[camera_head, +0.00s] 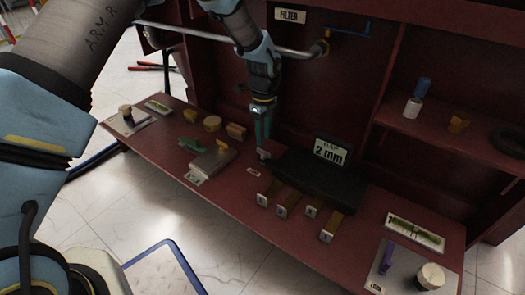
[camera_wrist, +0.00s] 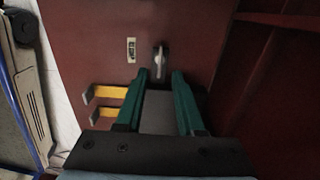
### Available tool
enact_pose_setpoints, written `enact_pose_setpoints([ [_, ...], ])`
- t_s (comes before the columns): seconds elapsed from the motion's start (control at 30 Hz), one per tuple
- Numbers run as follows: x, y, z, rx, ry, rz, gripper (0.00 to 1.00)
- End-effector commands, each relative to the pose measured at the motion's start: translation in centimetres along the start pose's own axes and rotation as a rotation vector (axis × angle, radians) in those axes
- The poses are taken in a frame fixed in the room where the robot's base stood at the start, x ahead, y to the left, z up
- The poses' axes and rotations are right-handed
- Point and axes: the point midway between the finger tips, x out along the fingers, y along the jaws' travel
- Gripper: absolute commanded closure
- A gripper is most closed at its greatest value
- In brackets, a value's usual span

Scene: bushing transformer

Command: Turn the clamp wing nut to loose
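A small grey upright piece (camera_wrist: 159,62), which looks like the clamp wing nut, stands on the dark red bench next to a small label (camera_wrist: 131,50) in the wrist view. My gripper (camera_wrist: 156,78) has its two green fingers apart, with the grey piece just beyond and between the fingertips. No contact shows, and the exact gap cannot be told. In the head view my gripper (camera_head: 263,140) points down over the bench, left of the black block marked "2 mm" (camera_head: 318,178). A small pale piece (camera_head: 264,154) shows just below the fingertips, partly hidden.
Several yellow-and-grey pieces (camera_head: 288,203) lie in front of the black block. A grey block (camera_head: 211,161) and round tan pieces (camera_head: 212,124) lie to the left. A pipe (camera_head: 230,42) runs across the back panel. A shelf (camera_head: 450,135) stands at right.

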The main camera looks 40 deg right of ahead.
Motion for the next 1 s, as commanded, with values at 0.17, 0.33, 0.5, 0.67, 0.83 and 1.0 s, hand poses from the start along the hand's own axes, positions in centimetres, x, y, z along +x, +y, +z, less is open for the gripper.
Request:
enact_pose_setpoints([
  [0.17, 3.5, 0.0, 0.0, 0.001, 0.000, 0.001, 0.62],
  [0.33, 5.1, 0.0, 0.0, 0.000, -0.001, -0.001, 0.62],
  [0.5, 5.5, 0.0, 0.0, -0.001, -0.001, -0.001, 0.62],
  [0.67, 5.4, 0.0, 0.0, -0.001, -0.001, -0.001, 0.62],
  [0.83, 5.4, 0.0, 0.0, -0.001, -0.001, -0.001, 0.76],
  [1.0, 5.4, 0.0, 0.0, -0.001, -0.001, -0.001, 0.95],
])
